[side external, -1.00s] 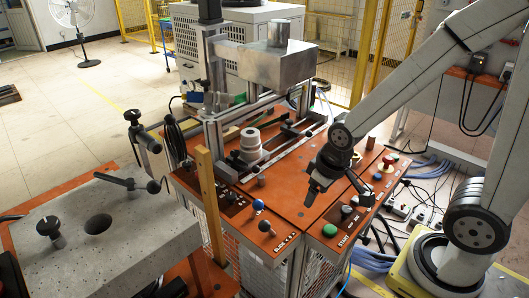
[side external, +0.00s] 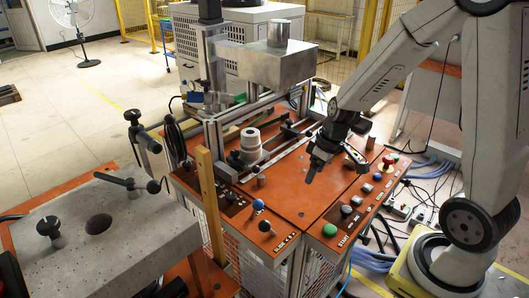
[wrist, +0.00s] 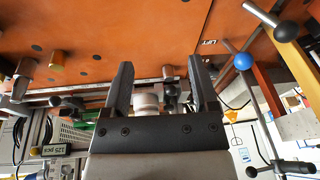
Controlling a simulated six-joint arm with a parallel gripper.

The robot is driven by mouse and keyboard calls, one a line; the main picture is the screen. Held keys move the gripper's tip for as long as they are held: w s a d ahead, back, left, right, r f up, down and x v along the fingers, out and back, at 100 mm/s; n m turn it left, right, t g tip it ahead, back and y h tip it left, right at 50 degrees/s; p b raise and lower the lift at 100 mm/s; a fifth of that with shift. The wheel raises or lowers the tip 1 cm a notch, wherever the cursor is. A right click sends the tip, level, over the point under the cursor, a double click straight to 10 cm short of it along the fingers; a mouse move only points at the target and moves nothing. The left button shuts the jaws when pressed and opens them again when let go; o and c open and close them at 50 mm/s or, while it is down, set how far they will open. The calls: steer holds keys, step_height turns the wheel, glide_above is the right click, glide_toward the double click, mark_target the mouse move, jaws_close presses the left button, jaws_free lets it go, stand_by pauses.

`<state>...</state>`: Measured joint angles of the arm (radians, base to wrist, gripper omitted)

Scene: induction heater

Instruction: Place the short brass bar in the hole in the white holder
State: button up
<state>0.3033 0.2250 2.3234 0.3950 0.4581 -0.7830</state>
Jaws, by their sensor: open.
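My gripper (side external: 313,178) is above the orange tabletop, right of the white holder, and its fingers point down. In the wrist view my gripper (wrist: 163,75) is open, with its two black fingers apart and nothing held between them. The white holder (side external: 250,147) stands upright on the machine's rail bed. It also shows in the wrist view (wrist: 146,102), beyond the fingers. A short brass-coloured bar (wrist: 57,62) is at the left in the wrist view, well away from the fingers. I cannot make it out surely in the side view.
A grey cylinder (wrist: 26,67) is near the brass one. A blue-knobbed lever (side external: 257,204) and a green button (side external: 330,230) line the front edge. A metal block (side external: 268,62) overhangs the holder. The tabletop (side external: 290,195) has clear room below my gripper.

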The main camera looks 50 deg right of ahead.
steer(key=w+d+n+t, duration=0.1)
steer(key=d, duration=0.5)
steer(key=w+d+f+n+t, duration=0.1)
steer(key=w+d, duration=0.1)
steer(key=d, duration=0.4)
steer(key=w+d+f+t+y, duration=0.1)
steer(key=w+d, duration=0.1)
steer(key=d, duration=0.4)
steer(key=shift+d+f+n+t, duration=0.15)
steer(key=shift+f+n+t, duration=0.15)
steer(key=shift+n, duration=0.1)
steer(key=shift+x, duration=1.3)
steer(key=shift+s+x, duration=0.25)
steer(key=shift+x, duration=2.45)
